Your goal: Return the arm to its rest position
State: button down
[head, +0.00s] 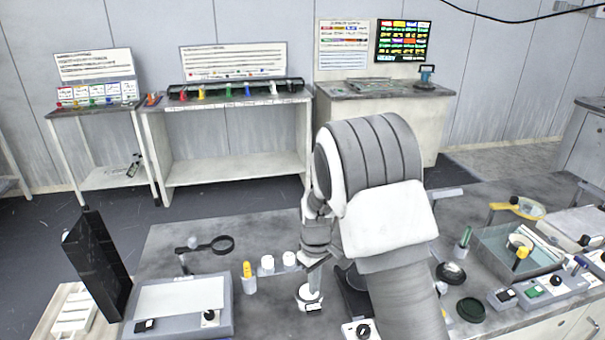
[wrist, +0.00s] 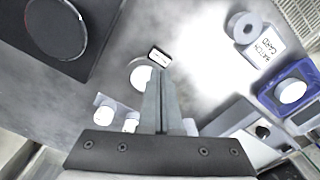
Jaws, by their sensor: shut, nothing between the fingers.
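My arm rises over the bench in the head view, its large grey and white link (head: 385,215) bent in the middle of the picture. The slimmer forearm hangs down on the left of that link. My gripper (head: 316,264) is at its lower end, pointing down above a white round piece (head: 308,296) on the bench. In the wrist view my gripper's two grey fingers (wrist: 161,80) lie together with nothing between them. The white round piece (wrist: 140,76) shows beside the fingertips, partly hidden by them. I cannot tell whether the fingers touch it.
White cups (head: 267,262), a yellow-topped holder (head: 248,280) and a magnifier (head: 222,244) stand to the left. A water basin (head: 492,250) and control boxes crowd the right. Back tables stand against the wall.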

jog(key=s+d+r+m+t+p, duration=0.1)
jog(key=s+d+r, duration=0.15)
jog(key=r, duration=0.45)
jog(key=s+d+r+m+t+y+p, duration=0.15)
jog(key=s+r, duration=0.25)
jog(key=r, duration=0.4)
jog(key=s+d+r+m+h, duration=0.1)
jog(key=s+r, duration=0.2)
jog(key=r, duration=0.4)
jog(key=s+d+r+m+t+p, duration=0.1)
jog(key=s+d+r+m, duration=0.1)
jog(key=s+r, duration=0.3)
jog(key=s+d+r+m+t+p, duration=0.1)
jog(key=s+d+r+m+t, duration=0.1)
jog(key=s, duration=0.9)
notch_tip(320, 180, up, 3)
jog(key=shift+s+d+f+m, duration=0.15)
jog(key=shift+s+d+m, duration=0.25)
jog(key=shift+d, duration=0.25)
